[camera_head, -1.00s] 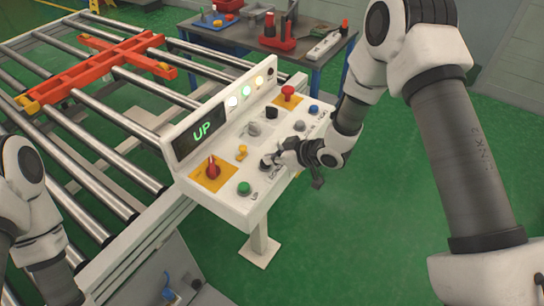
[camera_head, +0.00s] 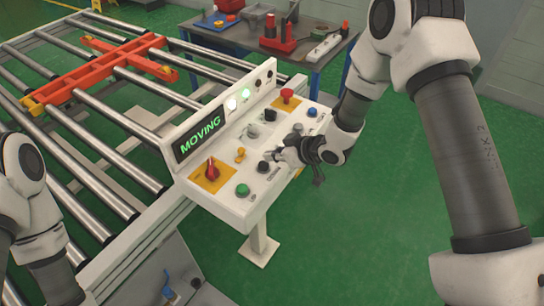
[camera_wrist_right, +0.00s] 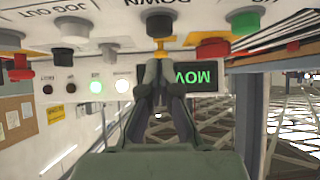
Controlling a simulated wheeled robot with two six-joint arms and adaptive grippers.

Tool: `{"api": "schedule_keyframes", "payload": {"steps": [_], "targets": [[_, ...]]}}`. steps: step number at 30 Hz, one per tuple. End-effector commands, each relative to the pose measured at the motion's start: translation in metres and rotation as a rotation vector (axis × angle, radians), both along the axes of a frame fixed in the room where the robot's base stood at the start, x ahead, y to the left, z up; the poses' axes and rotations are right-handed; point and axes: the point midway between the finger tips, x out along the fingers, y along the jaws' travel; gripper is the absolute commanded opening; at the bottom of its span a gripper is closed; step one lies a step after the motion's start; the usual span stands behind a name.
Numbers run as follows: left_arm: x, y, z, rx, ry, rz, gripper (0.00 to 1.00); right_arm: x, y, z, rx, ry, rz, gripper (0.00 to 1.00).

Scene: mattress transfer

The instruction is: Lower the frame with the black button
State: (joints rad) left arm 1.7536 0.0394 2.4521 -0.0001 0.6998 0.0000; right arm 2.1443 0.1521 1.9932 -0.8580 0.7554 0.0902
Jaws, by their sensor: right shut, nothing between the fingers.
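The orange frame (camera_head: 98,68) with yellow ends sits among the metal rollers at the upper left of the head view. The black button (camera_head: 264,167) is on the sloped white control panel (camera_head: 232,208). In the right wrist view, the black button (camera_wrist_right: 160,25) is beside the inverted word DOWN. My right gripper (camera_head: 277,156) is shut and empty, its tips just off the button in the head view; it also shows in the wrist view (camera_wrist_right: 160,65). The panel display (camera_head: 200,135) reads MOVING in green. My left arm shows at the left edge; its gripper is out of view.
The panel also has a green button (camera_head: 243,190), a red knob (camera_head: 212,170), a red mushroom button (camera_head: 287,95) and a blue button (camera_head: 312,112). White and green lamps are lit. A tool table (camera_head: 325,50) stands behind. Green floor is clear at the right.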

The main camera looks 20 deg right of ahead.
Motion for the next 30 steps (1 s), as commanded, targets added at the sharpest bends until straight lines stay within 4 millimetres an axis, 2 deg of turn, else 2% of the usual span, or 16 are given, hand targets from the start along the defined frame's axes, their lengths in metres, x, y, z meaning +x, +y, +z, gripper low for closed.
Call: {"api": "schedule_keyframes", "payload": {"steps": [1, 2, 6, 12, 18, 30], "targets": [[0.0, 0.0, -0.013, 0.0, 0.0, 0.001, 0.4, -0.008, -0.009, 0.002, 0.008, -0.001, -0.009, 0.0], [0.0, 0.0, -0.016, 0.0, 0.001, 0.001, 0.4, -0.013, -0.012, 0.007, 0.009, -0.002, -0.009, 0.0], [-0.001, 0.0, -0.023, 0.0, 0.002, 0.001, 0.4, -0.034, -0.03, 0.03, 0.01, -0.004, -0.009, 0.0], [-0.001, 0.0, -0.028, 0.0, 0.001, 0.001, 0.4, -0.053, -0.045, 0.05, 0.007, -0.002, -0.007, 0.0], [-0.001, 0.0, -0.027, 0.0, 0.001, 0.001, 0.4, -0.058, -0.047, 0.054, 0.004, -0.001, -0.003, 0.0], [-0.001, 0.0, -0.028, 0.0, 0.001, 0.001, 0.4, -0.059, -0.047, 0.05, 0.004, 0.005, -0.003, 0.0]]}}
